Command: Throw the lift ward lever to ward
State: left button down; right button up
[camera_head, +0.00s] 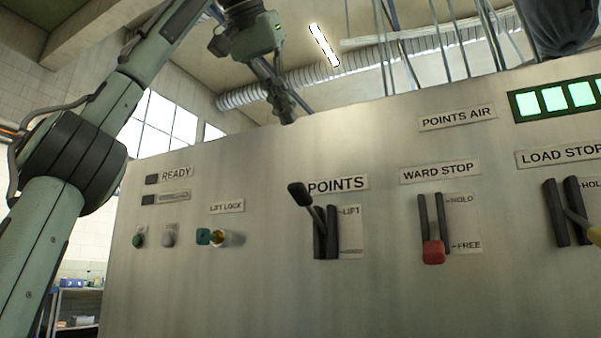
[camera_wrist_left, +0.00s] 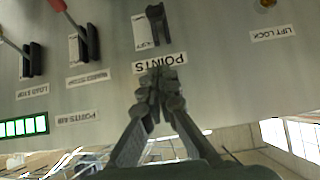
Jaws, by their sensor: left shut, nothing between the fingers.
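The lever under the POINTS sign has a black knob (camera_head: 300,193) and a thin shaft. It leans up and left out of a dark slotted bracket (camera_head: 325,232). A plate beside the bracket reads LIFT at its upper end; I cannot read a WARD mark. The lever's bracket also shows in the left wrist view (camera_wrist_left: 156,25), upside down, just past the POINTS label. My left gripper (camera_head: 287,115) is shut and empty, above the POINTS sign near the panel's top edge. In the left wrist view its fingertips (camera_wrist_left: 158,85) overlap the label's edge. My right gripper is not seen.
To the right are the red-knobbed WARD STOP lever (camera_head: 433,251) and the yellow-knobbed LOAD STOP lever (camera_head: 594,235). To the left are a LIFT LOCK key switch (camera_head: 220,238) and small buttons (camera_head: 139,240). A green lit display (camera_head: 555,99) sits at upper right.

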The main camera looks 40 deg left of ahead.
pick_arm(q)
jog(key=shift+w, duration=0.1)
send_over(312, 211)
jog(key=s+d, duration=0.1)
jog(key=s, duration=0.2)
notch_tip(312, 211, down, 6)
jog(key=shift+s+f, duration=0.1)
jog(key=shift+f, duration=0.05)
jog(key=shift+s+d+f, duration=0.1)
jog(key=shift+s+f, duration=0.25)
jog(key=shift+f, duration=0.25)
jog(key=shift+s+d+f, duration=0.1)
jog(key=shift+s+f, duration=0.2)
jog(key=shift+f, duration=0.3)
jog(key=shift+s+d+f, duration=0.1)
jog(key=shift+s+f, duration=0.1)
jog(key=shift+f, duration=0.35)
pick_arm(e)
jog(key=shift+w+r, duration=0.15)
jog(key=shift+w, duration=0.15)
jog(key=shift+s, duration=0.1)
